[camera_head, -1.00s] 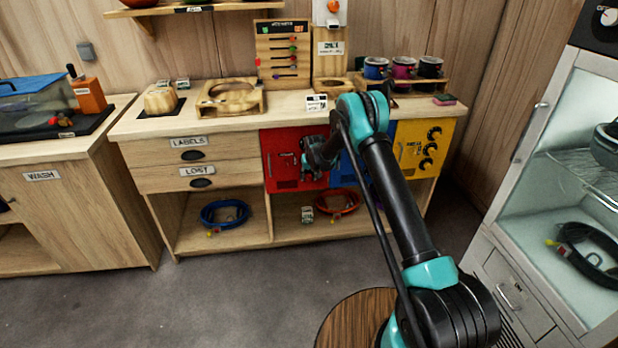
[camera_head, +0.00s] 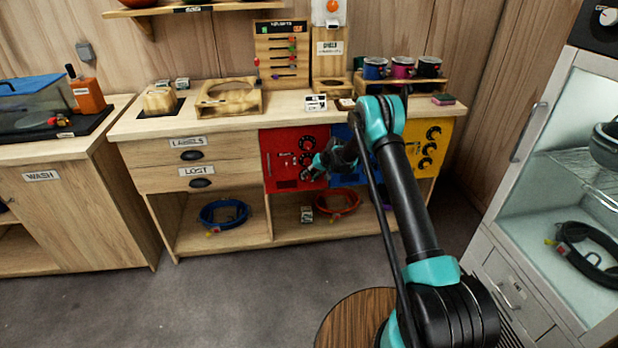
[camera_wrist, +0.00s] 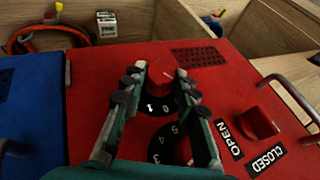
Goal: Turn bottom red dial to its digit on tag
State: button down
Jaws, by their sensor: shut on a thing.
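The red locker door (camera_head: 278,146) has a column of black-rimmed red dials. In the wrist view my gripper (camera_wrist: 160,82) is shut on the bottom red dial (camera_wrist: 158,72), the one nearest the vent slots, with a finger on each side. The digits 1 and 0 show on its black ring, on the side towards the camera. The middle dial (camera_wrist: 168,148) lies partly between the fingers, with 5, 4 and 3 visible. In the head view my gripper (camera_head: 315,168) hides much of the bottom dial. A small white tag (camera_head: 316,103) stands on the counter, its print too small to read.
A red lever knob (camera_wrist: 260,122) sits beside OPEN and CLOSED labels on the red door. A door handle (camera_wrist: 290,98) stands out near it. The blue door (camera_wrist: 30,115) adjoins the red one. An open shelf with an orange coil (camera_head: 338,203) lies below.

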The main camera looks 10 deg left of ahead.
dwell(0.3)
jog(key=c, duration=1.1)
grip_release()
jog(key=shift+c, duration=0.2)
jog(key=v, duration=1.2)
jog(key=shift+d, duration=0.15)
